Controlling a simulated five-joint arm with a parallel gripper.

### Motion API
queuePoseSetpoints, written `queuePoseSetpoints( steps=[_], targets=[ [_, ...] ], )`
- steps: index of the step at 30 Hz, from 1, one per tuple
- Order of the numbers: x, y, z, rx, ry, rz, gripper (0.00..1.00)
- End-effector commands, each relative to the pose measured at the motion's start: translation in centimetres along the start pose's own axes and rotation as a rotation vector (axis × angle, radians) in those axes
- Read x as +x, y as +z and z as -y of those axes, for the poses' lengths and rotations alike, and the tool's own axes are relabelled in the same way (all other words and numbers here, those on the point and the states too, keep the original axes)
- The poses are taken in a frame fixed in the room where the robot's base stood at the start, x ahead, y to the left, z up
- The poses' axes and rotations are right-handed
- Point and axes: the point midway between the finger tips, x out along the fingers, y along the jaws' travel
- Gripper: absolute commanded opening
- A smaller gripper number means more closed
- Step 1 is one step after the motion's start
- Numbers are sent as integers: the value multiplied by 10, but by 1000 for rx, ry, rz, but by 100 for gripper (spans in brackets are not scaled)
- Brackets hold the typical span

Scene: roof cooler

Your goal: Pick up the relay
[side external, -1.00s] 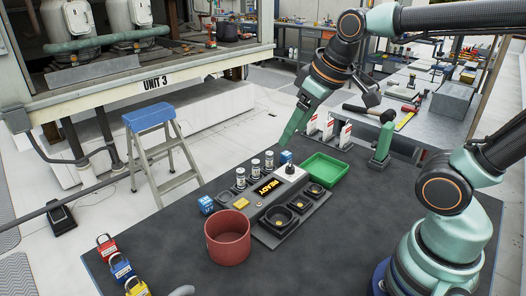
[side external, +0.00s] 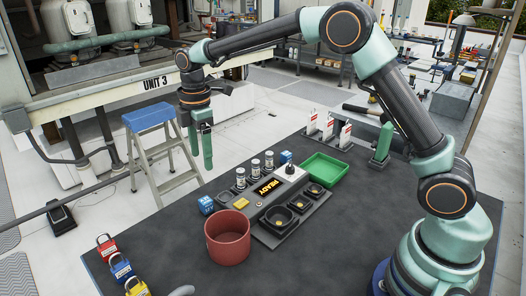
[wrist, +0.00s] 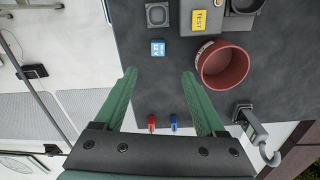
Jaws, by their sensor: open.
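Two blue cubes that look like relays show in the side view. One cube (side external: 206,204) with white marks stands on the dark table at the left end of the grey panel, behind the red pot. The other cube (side external: 285,157) is at the panel's far end, by a white block. In the wrist view a blue cube (wrist: 157,48) with white lettering lies beyond the fingertips, about midway between them. My gripper (side external: 203,158) hangs above the table's far left side, fingers pointing down, apart from both cubes. The wrist view shows its green fingers (wrist: 158,76) open and empty.
A red pot (side external: 228,240) stands close beside the nearer cube. A green tray (side external: 325,167) is at the back right. Padlocks (side external: 121,266) lie at the front left. The table between padlocks and pot is clear.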

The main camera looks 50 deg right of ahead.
Motion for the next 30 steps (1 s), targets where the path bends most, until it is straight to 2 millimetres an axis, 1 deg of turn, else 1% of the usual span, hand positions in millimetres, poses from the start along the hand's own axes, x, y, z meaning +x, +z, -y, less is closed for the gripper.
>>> queuePoseSetpoints(
  steps=[1,8,15,18,25,30],
  targets=[
    [8,-4,-2,-30,-11,4,72],
    [27,-9,-5,-88,-29,10,72],
    [67,-7,-4,-86,-30,10,72],
    [79,-7,-4,-86,-29,10,72],
    [94,-5,-4,-84,-28,10,72],
    [118,3,-5,-84,-29,10,72]
  ],
)
